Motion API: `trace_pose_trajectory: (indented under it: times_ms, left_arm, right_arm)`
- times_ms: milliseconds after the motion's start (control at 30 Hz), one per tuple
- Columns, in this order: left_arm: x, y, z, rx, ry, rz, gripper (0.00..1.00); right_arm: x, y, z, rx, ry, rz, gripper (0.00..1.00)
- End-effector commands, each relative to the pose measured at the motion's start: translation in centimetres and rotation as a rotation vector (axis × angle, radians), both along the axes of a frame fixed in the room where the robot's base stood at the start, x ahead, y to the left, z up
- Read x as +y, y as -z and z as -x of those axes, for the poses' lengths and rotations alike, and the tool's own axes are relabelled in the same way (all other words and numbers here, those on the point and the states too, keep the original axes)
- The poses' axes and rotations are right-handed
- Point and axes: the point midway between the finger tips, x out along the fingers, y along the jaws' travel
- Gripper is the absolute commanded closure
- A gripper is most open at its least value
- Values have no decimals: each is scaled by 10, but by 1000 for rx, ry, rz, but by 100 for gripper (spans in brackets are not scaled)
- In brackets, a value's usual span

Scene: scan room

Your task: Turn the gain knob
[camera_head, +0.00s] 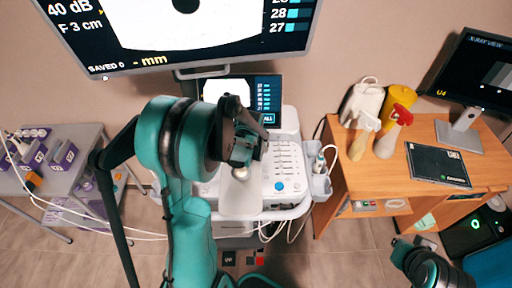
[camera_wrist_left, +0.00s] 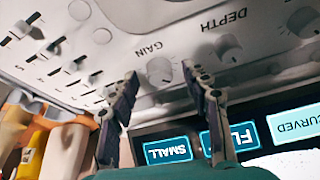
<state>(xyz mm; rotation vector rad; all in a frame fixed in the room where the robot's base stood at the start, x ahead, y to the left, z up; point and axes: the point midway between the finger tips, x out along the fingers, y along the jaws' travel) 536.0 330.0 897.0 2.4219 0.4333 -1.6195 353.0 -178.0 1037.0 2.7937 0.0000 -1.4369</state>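The gain knob (camera_wrist_left: 160,70) is a small round white knob beside the printed word GAIN on the white ultrasound control panel (camera_head: 285,165). In the left wrist view my left gripper (camera_wrist_left: 159,76) is open, with one dark fingertip on each side of the knob. Whether the fingertips touch the knob or how high they are above the panel cannot be told. In the head view my left gripper (camera_head: 248,148) is over the upper left of the panel and hides the gain knob. My right gripper (camera_head: 408,248) is low at the right, far from the panel; its fingers are unclear.
The depth knob (camera_wrist_left: 229,48) is close to the gain knob. Rows of sliders (camera_wrist_left: 42,58) lie at the left in the wrist view. The console screen (camera_head: 267,95) stands behind the panel. A wooden desk (camera_head: 390,165) with bottles is to the right, a grey cart (camera_head: 75,150) to the left.

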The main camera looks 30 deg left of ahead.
Motion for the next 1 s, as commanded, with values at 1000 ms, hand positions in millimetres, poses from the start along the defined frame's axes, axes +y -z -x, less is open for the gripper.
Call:
trace_pose_trajectory:
  times_ms: [1000]
  left_arm:
    - [-16,-110,43,0,0,0,52]
  right_arm:
    - [0,0,0,0,0,0,100]
